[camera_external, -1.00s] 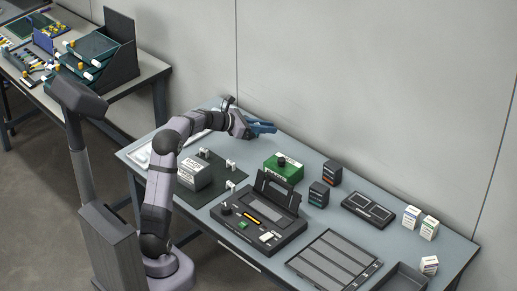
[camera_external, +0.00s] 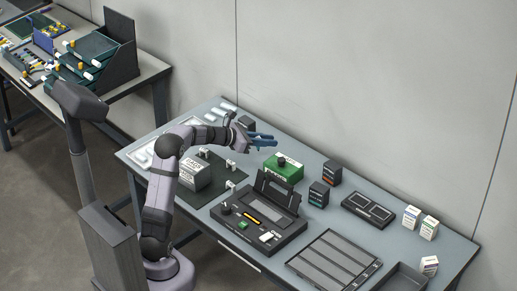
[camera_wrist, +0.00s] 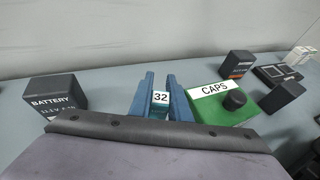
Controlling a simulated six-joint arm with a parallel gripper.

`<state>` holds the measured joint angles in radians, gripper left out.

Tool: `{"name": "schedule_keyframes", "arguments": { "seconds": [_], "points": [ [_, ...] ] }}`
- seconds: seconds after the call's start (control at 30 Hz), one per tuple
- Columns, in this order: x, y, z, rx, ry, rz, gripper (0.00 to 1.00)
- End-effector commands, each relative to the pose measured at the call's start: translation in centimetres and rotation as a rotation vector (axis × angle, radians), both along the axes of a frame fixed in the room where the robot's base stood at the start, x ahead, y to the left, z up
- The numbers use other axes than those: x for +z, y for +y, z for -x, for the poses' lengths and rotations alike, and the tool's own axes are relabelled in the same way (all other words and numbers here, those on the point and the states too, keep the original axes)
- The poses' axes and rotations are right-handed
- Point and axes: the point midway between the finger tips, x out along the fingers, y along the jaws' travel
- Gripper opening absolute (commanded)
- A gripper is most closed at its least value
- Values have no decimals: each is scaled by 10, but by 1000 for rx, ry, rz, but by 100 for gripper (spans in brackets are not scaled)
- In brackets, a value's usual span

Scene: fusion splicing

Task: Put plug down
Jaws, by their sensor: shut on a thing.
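My gripper (camera_external: 265,139) reaches over the back part of the bench, with its blue fingers pointing right. In the wrist view my gripper (camera_wrist: 160,97) is shut on a small teal piece with a white "32" label, probably the plug (camera_wrist: 160,98). Most of the plug is hidden between the fingers. I cannot make it out in the external view, and I cannot tell whether it touches the bench. A green CAPS box (camera_external: 284,168) with a black knob is just right of the fingers; it also shows in the wrist view (camera_wrist: 222,104).
A dark BATTERY block (camera_wrist: 57,96) stands left of the fingers. The splicer (camera_external: 260,222) is in front, with its lid raised. Dark boxes (camera_external: 319,194) and a slotted tray (camera_external: 333,262) are to the right. The bench behind the CAPS box is clear.

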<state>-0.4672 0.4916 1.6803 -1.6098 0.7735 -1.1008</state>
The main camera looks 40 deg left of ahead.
Motion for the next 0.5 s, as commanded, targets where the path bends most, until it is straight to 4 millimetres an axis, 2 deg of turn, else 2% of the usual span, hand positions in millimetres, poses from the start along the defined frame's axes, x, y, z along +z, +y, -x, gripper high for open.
{"name": "schedule_keyframes", "arguments": {
  "seconds": [0.27,0.5],
  "points": [
    [-39,0,0,0,4,2,0],
    [-46,0,0,0,1,0,0]
  ]
}}
